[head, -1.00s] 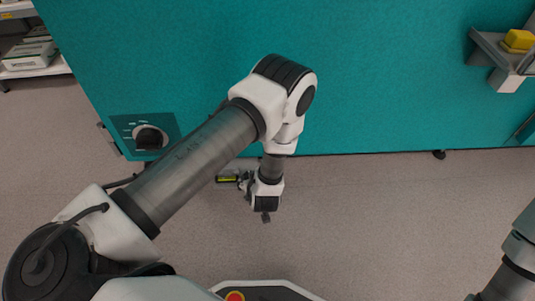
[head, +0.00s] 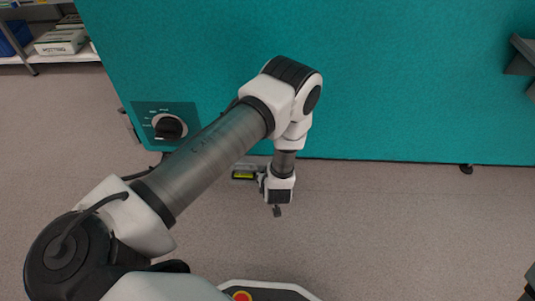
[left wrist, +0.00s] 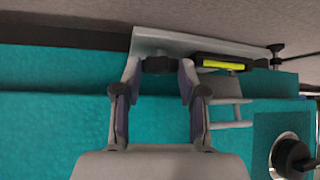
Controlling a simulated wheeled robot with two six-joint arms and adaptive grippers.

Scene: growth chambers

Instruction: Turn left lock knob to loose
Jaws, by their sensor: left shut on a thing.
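In the left wrist view a small dark knob (left wrist: 158,65) sits on a grey plate (left wrist: 215,43) low on the teal cabinet. My left gripper (left wrist: 159,75) has its two fingers on either side of this knob, shut on it. In the head view my left gripper (head: 264,182) is mostly hidden by my own wrist, and the knob cannot be made out. Any loose or tight marking by the knob cannot be read.
A yellow-green strip in a black holder (head: 244,175) sits beside the gripper, also in the wrist view (left wrist: 222,64). A black dial (head: 169,127) is on the teal cabinet (head: 400,80). A shelf with boxes (head: 60,42) stands at the back left. The floor in front is clear.

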